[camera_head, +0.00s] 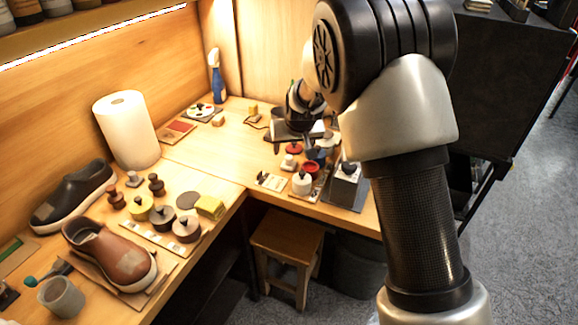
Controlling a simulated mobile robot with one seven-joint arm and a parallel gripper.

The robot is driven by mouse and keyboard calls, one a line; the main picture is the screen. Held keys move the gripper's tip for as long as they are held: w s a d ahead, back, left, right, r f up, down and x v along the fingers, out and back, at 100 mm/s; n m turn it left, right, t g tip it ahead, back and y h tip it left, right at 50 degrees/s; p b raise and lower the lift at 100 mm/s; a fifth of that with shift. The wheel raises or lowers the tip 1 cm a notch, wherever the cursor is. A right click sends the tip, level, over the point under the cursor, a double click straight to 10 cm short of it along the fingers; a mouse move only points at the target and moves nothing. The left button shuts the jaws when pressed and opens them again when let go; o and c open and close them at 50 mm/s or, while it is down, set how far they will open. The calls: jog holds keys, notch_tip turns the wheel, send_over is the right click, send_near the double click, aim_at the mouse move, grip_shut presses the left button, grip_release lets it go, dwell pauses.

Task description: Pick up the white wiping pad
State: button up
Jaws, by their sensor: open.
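A white round pad with a dark knob (302,185) stands near the front edge of the right-hand bench; I take it for the white wiping pad. A smaller whitish knobbed piece (289,162) sits just behind it. My gripper (291,144) is above the bench, behind these pieces in the picture, pointing down with its fingers apart. I see nothing held between them. The fingertips are small and dark, so their exact height over the bench is unclear. My arm covers the right part of the picture.
Red pieces (310,169) and a grey block with a knob (347,175) crowd the white pad. The left bench holds shoes (107,254), a paper roll (128,130), a cup (61,297) and several knobbed pads (163,219). A spray bottle (217,82) stands behind. A wooden stool (287,243) is below.

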aim_at(290, 157)
jog(key=b+x, duration=0.1)
jog(key=x, duration=0.8)
jog(key=shift+s+f, duration=0.15)
jog(key=shift+c, duration=0.5)
jog(key=shift+d, duration=0.1)
jog(key=c, duration=1)
